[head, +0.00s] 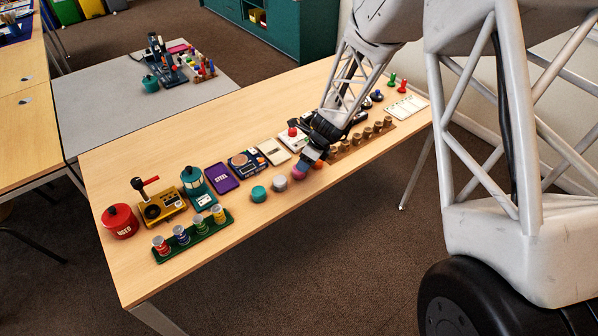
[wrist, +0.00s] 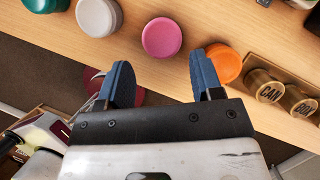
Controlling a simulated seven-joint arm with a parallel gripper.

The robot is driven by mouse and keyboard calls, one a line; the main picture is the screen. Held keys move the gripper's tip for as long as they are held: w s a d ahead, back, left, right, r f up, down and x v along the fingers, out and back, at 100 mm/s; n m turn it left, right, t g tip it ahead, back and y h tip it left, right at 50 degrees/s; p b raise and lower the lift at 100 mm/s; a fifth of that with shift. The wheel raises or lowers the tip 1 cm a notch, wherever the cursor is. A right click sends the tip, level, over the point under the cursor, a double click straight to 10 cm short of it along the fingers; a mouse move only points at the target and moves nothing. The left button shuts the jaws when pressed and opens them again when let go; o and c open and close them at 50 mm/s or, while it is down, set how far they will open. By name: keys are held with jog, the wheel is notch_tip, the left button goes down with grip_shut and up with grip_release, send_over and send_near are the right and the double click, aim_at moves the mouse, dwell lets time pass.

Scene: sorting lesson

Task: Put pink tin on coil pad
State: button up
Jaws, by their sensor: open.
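The pink tin (wrist: 161,38) shows whole in the wrist view, a short round tin standing on the table just beyond and between my fingertips. In the head view the pink tin (head: 297,173) is partly covered by my gripper (head: 306,179). In the wrist view my gripper (wrist: 160,75) is open, with blue fingers apart and nothing between them. The coil pad looks to be the dark blue board with a round copper disc (head: 243,163), in the middle of the table in the head view. Nothing stands on it.
Grey (wrist: 98,16) and teal (head: 258,194) tins stand left of the pink tin. An orange tin (wrist: 224,62) is close to my right finger. A wooden rack of labelled cylinders (wrist: 268,88) lies right. A purple STEEL pad (head: 221,178) and cream slotted board (head: 273,151) flank the coil pad.

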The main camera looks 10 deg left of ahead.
jog(key=shift+a+f, duration=0.1)
jog(key=shift+f, duration=0.2)
jog(key=shift+f, duration=0.15)
jog(key=shift+x, duration=2.45)
jog(key=shift+w, duration=0.15)
jog(key=shift+c, duration=0.2)
jog(key=c, duration=0.7)
